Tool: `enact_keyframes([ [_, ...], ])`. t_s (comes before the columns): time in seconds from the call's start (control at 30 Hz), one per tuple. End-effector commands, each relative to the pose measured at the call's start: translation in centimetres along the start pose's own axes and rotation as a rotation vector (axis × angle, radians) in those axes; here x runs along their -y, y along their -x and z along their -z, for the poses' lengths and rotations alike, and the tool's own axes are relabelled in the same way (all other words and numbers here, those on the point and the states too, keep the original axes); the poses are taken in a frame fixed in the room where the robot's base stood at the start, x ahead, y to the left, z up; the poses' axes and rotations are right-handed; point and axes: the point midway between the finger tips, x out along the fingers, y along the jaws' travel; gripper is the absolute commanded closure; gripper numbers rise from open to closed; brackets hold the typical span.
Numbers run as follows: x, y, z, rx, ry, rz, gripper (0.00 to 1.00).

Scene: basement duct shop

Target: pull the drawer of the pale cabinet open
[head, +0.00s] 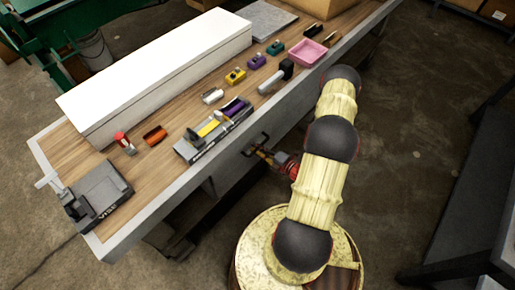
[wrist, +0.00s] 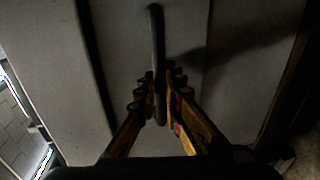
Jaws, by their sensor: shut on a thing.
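The pale cabinet front fills the wrist view as flat light-grey panels (wrist: 120,60) with dark seams between them. A dark bar handle (wrist: 156,40) stands out from it and runs lengthwise through the picture. My gripper (wrist: 160,92) has its two orange-and-black fingers closed on the handle, one on each side. In the head view my gripper (head: 258,152) reaches the handle (head: 248,146) on the front side of the wooden workbench (head: 160,175). The drawer's edges are hard to make out, and I cannot tell whether it stands out from the cabinet.
On the bench top lie a long white box (head: 160,75), a vise (head: 97,195), a pink tray (head: 307,52) and several small tools and parts. A dark table (head: 470,220) stands at the right. Concrete floor (head: 415,110) lies open between it and the bench.

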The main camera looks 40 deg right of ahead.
Motion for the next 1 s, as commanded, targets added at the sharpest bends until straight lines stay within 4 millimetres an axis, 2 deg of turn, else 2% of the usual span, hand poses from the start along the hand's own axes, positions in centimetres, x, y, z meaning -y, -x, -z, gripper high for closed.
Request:
enact_keyframes([
  [0.47,0.0,0.1,0.0,0.0,-0.001,0.001,1.0],
  [0.63,0.2,0.9,-0.1,0.003,-0.001,0.001,1.0],
  [0.77,0.5,2.5,-0.1,0.005,-0.003,0.001,1.0],
  [1.0,1.5,7.6,-0.2,0.008,-0.004,0.002,1.0],
])
